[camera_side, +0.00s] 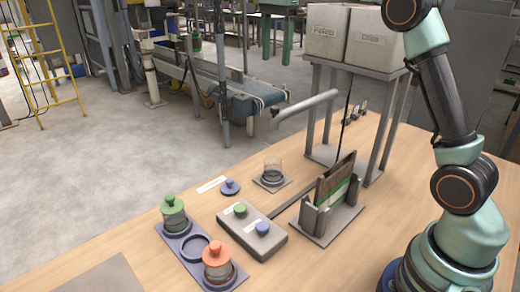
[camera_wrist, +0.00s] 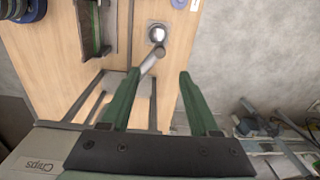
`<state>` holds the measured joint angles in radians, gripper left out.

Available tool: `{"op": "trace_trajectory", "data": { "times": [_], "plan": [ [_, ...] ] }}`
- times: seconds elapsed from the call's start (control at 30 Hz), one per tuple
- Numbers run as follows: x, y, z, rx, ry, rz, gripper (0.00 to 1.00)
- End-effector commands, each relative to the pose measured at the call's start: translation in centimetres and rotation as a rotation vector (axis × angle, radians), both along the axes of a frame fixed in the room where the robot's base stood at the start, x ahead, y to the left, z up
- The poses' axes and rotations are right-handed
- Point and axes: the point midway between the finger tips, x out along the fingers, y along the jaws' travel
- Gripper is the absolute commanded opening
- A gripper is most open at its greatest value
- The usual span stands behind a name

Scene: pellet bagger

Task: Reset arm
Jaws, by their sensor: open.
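My gripper (camera_wrist: 159,72) shows in the wrist view with its two green fingers spread wide and nothing between them. It is out of frame in the side view, where only my arm shows at the right. Beyond the fingertips in the wrist view are a grey spout (camera_wrist: 150,60) and an open glass jar (camera_wrist: 157,33). In the side view, the clear jar (camera_side: 273,168) stands upright on a small dark pad, with a blue knobbed lid (camera_side: 230,187) lying beside it. A dark bag with a green band (camera_side: 336,180) stands in a grey holder (camera_side: 312,220).
Two labelled bins (camera_side: 351,36) sit on a tall stand (camera_side: 380,130) with a spout (camera_side: 305,103). A tray (camera_side: 195,247) holds green-lidded (camera_side: 174,215) and orange-lidded (camera_side: 217,262) jars around an empty ring.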

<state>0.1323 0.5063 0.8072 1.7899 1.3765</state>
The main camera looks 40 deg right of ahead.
Motion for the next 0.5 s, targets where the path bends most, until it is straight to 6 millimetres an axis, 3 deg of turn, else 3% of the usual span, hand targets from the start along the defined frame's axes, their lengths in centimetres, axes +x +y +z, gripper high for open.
{"op": "trace_trajectory", "data": {
  "times": [0.2, 0.5],
  "plan": [
    [-3.3, 1.8, 0.8, -0.037, -0.096, 0.314, 0.62],
    [-8.8, 3.8, -1.0, -0.125, -0.210, 0.738, 0.62]
  ]
}}
